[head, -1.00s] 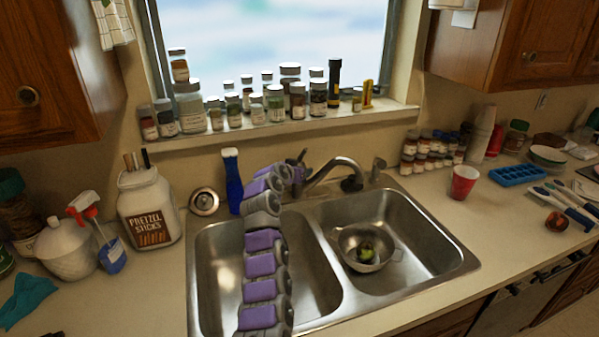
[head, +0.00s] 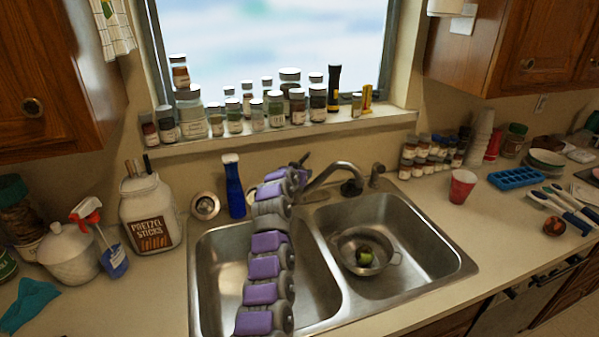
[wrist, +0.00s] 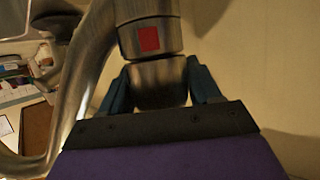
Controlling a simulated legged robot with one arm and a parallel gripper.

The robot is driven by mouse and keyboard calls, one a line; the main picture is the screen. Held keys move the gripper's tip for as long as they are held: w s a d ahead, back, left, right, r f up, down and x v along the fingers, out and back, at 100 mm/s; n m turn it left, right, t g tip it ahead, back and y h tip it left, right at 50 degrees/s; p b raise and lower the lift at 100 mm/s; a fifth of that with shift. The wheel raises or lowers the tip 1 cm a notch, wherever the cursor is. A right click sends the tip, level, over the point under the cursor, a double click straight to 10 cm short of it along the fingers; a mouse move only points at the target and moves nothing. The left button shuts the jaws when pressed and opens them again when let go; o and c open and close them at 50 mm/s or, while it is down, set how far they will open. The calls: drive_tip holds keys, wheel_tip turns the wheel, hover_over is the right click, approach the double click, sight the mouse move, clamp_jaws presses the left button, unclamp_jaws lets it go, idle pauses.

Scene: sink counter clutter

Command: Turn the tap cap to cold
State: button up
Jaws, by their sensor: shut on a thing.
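The tap cap (wrist: 158,82) shows in the wrist view as a metal cylinder end below a metal body with a red square mark (wrist: 149,39). My gripper (wrist: 160,88) is shut on the cap, with one dark blue finger on each side of it. In the head view my gripper (head: 302,163) is at the back of the sink, by the base of the tap (head: 330,172). My purple and grey arm hides the cap there. The curved spout reaches right, over the right basin. In the wrist view the spout (wrist: 83,70) runs down the left side.
A blue bottle (head: 235,190) stands close left of my arm. The right basin holds a strainer (head: 352,246) with a green item in it. Jars line the window sill (head: 290,134) above. A red cup (head: 462,187) stands on the right counter.

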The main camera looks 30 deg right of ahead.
drive_tip(key=shift+w+d+r+n+t+y+p, duration=0.3)
drive_tip(key=shift+w+r+t+p, duration=0.25)
drive_tip(key=shift+p, duration=2.3)
drive_tip(key=p, duration=0.6)
drive_tip(key=shift+s+f, duration=0.1)
drive_tip(key=p, duration=0.2)
drive_tip(key=shift+s+f+n+p, duration=0.1)
drive_tip(key=shift+f+n+p, duration=0.15)
drive_tip(key=shift+n+p, duration=0.05)
drive_tip(key=shift+s+f+y+p, duration=0.2)
drive_tip(key=shift+y+p, duration=0.1)
drive_tip(key=shift+p, duration=0.25)
drive_tip(key=shift+s+a+f+p, duration=0.25)
drive_tip(key=shift+a+p, duration=0.3)
drive_tip(key=shift+p, duration=0.7)
drive_tip(key=shift+t, duration=0.25)
drive_tip(key=o, duration=0.6)
drive_tip(key=shift+o, duration=0.3)
drive_tip(key=shift+s+a+r, duration=0.15)
drive_tip(key=shift+a+r, duration=0.05)
drive_tip(key=shift+a, duration=0.05)
